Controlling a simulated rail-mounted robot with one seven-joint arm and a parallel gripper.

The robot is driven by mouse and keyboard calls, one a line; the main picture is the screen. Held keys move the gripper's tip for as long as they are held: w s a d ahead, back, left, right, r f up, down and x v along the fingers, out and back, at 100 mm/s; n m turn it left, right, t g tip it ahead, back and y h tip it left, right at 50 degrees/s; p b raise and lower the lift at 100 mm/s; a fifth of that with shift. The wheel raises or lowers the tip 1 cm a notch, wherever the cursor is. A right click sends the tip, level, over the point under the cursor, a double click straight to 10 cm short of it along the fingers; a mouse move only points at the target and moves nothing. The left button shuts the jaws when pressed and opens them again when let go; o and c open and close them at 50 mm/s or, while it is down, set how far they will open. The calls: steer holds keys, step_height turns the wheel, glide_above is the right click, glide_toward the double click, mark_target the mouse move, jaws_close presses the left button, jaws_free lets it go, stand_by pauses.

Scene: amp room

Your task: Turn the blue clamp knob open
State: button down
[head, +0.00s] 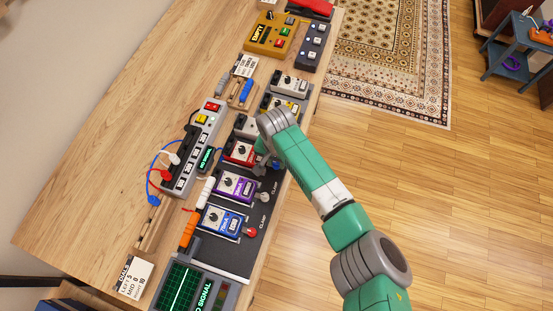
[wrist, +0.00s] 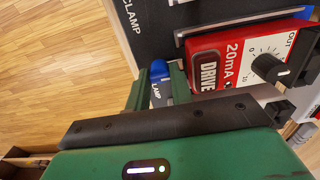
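The blue clamp knob (wrist: 160,71) shows in the wrist view between the green fingertips of my gripper (wrist: 160,82). The fingers stand apart, one on each side of the knob, with little or no gap visible. I cannot tell whether they press on it. A partly covered white label reading "LAMP" shows between the fingers. The red "20mA DRIVE" pedal (wrist: 225,62) is just to the right of the fingers. In the head view my gripper (head: 262,166) is low over the bench edge beside the red pedal (head: 238,152) and hides the blue knob.
Below the red pedal in the head view are a purple pedal (head: 232,185) with a grey knob (head: 264,196) and a blue pedal (head: 221,221) with a red knob (head: 252,232). A power strip (head: 195,150) with cables lies left of the pedals. The wooden floor (head: 470,200) at right is clear.

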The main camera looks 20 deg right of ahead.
steer(key=shift+r+p, duration=0.15)
steer(key=shift+p, duration=0.15)
steer(key=shift+a+r+n+p, duration=0.1)
steer(key=shift+n+p, duration=0.5)
steer(key=shift+p, duration=0.2)
steer(key=shift+n+p, duration=0.8)
steer(key=shift+p, duration=0.05)
steer(key=n, duration=0.2)
steer(key=shift+n+p, duration=0.3)
steer(key=shift+p, duration=0.1)
steer(key=n, duration=0.4)
steer(key=shift+n+p, duration=0.3)
steer(key=shift+p, duration=0.05)
steer(key=n, duration=0.4)
steer(key=shift+n+p, duration=0.3)
steer(key=shift+n, duration=1.6)
